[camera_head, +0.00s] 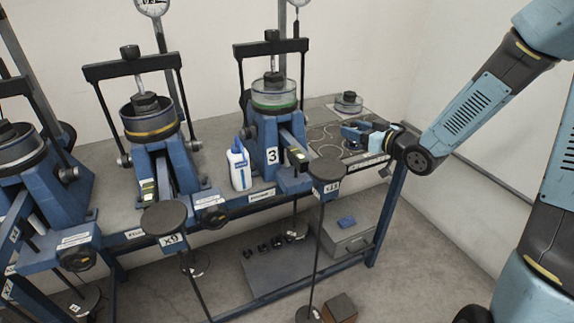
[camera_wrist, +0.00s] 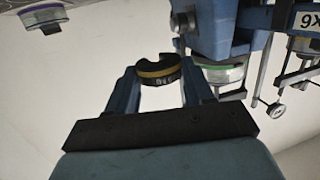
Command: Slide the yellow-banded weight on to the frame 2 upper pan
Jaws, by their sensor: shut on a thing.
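My gripper (camera_wrist: 158,82) is shut on the yellow-banded weight (camera_wrist: 159,73), a dark slotted disc with a yellow stripe, held between the two blue fingers in the wrist view. In the head view my gripper (camera_head: 358,132) is over the right end of the bench; the weight cannot be made out there. A dark round pan (camera_head: 165,217), labelled x9, stands in front of the middle lever frame (camera_head: 165,165), which has a yellow-ringed cell; this appears to be the frame 2 upper pan. Its top looks bare. My gripper is well to the right of it.
Frame 3 (camera_head: 272,155), with a green-ringed cell, stands between my gripper and frame 2. Its x11 pan (camera_head: 328,169) stands in front. A white bottle (camera_head: 239,167) stands on the bench between the frames. A loose cell (camera_head: 348,102) sits at the bench's right back.

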